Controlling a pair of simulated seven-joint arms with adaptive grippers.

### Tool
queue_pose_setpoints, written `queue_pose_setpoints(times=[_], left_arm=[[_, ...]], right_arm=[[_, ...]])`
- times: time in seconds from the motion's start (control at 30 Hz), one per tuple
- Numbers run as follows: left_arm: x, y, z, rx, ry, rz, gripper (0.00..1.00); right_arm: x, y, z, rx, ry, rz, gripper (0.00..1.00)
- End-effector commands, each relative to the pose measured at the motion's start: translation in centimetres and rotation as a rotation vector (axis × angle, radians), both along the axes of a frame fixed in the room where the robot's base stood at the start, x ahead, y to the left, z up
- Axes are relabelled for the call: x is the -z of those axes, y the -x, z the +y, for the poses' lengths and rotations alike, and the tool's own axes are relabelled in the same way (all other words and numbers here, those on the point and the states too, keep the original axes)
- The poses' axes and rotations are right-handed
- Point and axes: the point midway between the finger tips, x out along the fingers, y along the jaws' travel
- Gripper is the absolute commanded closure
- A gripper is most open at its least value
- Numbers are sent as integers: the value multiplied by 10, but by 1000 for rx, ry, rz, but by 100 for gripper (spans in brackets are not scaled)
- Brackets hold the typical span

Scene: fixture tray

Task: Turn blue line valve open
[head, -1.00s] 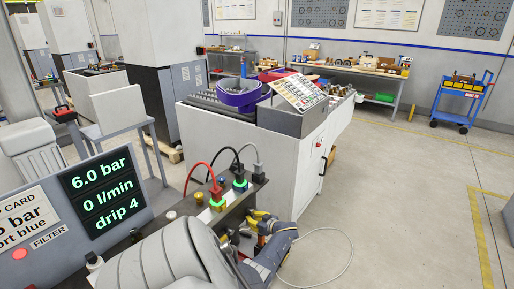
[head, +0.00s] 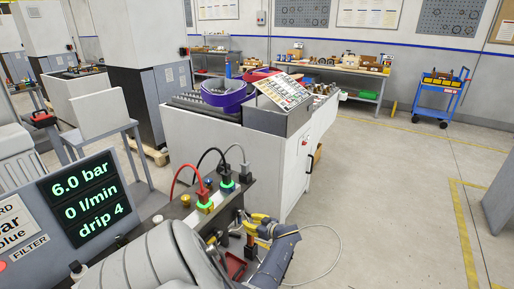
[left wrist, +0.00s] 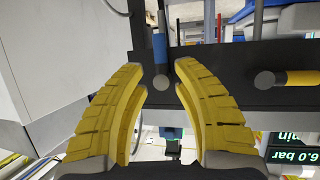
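The blue line valve shows in the left wrist view as a lever with a blue sleeve (left wrist: 160,47) and a grey rounded end, standing upright in the picture against a black bar. My left gripper (left wrist: 162,66) has its yellow fingers apart, one on each side of the grey end. Nothing is visibly clamped, and I cannot tell whether the fingers touch it. In the head view my left gripper (head: 262,224) is low beside the dark panel; I cannot make out the blue lever there. The display (head: 85,200) reads 6.0 bar, 0 l/min, drip 4. My right gripper is not in view.
A lever with a yellow sleeve (left wrist: 301,77) lies sideways to the right in the wrist view. Red (head: 203,190), black (head: 226,174) and grey (head: 245,170) cabled plugs stand on the panel. A white cabinet (head: 215,150) is behind. Open floor lies right.

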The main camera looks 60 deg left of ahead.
Motion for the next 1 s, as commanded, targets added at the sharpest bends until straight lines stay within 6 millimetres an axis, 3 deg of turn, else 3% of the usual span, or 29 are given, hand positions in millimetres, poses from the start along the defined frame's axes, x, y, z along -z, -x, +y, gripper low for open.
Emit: queue_pose_setpoints(times=[0.13, 0.4, 1.0], left_arm=[[-8, -6, -21, 0, 2, -1, 71], [-17, -11, -40, -1, 0, -1, 71], [-18, -12, -43, 2, 2, 8, 71]], right_arm=[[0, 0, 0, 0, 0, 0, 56], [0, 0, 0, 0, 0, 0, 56], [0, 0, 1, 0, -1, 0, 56]])
